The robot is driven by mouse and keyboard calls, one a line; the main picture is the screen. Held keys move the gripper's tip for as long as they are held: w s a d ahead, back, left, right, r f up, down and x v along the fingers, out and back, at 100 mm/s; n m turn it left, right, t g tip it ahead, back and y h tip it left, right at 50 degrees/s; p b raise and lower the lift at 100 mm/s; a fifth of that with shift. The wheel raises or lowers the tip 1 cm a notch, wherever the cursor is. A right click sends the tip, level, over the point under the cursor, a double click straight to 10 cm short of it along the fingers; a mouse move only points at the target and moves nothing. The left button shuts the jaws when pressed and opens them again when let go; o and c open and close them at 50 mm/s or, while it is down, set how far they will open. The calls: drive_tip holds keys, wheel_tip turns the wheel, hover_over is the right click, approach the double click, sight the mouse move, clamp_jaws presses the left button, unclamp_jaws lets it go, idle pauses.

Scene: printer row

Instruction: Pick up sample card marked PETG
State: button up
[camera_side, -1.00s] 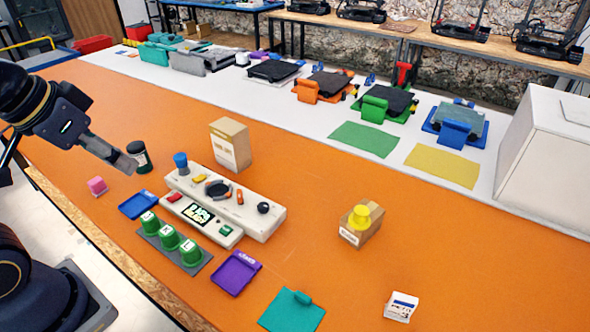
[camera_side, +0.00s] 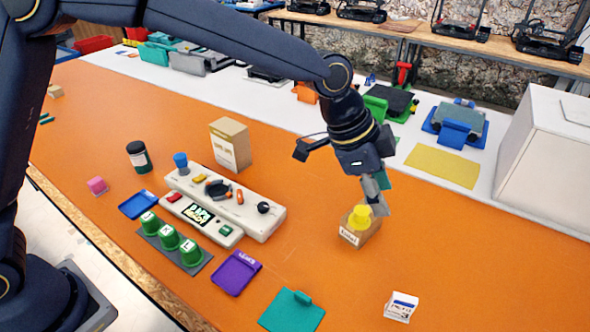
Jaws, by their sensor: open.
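My gripper (camera_side: 377,197) is open and points down at the right of the table's middle. Its fingers are at the upper right side of a small cardboard box (camera_side: 368,236) with a yellow knob-like piece (camera_side: 359,217) on top. One finger overlaps the box in the picture; I cannot tell whether they touch. No card can be read as PETG. A small white block with a blue label (camera_side: 402,306) stands at the front right, its print too small to read. A purple tray (camera_side: 236,273) bears small unreadable lettering.
A cream control panel (camera_side: 262,215), green cups (camera_side: 190,251) and a blue tray (camera_side: 139,204) lie left of my gripper. A taller cardboard box (camera_side: 230,144) stands behind the panel. A teal tray (camera_side: 291,312) is at the front. The orange table between box and white block is clear.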

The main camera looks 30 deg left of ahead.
drive_tip(key=g, duration=0.2)
approach(405, 297)
drive_tip(key=shift+m, duration=0.3)
drive_tip(key=x, duration=0.4)
drive_tip(key=shift+s+a+f, duration=0.15)
drive_tip(key=shift+s+f, duration=0.05)
drive_tip(key=shift+s, duration=0.15)
drive_tip(key=shift+w+d+x, duration=0.1)
drive_tip(key=shift+w+x, duration=0.05)
drive_tip(key=shift+x, duration=1.45)
drive_tip(key=shift+w+d+x, duration=0.15)
drive_tip(key=shift+x, duration=1.45)
drive_tip(key=shift+a+r, duration=0.1)
drive_tip(key=shift+r, duration=0.05)
drive_tip(key=shift+c, duration=0.2)
clamp_jaws()
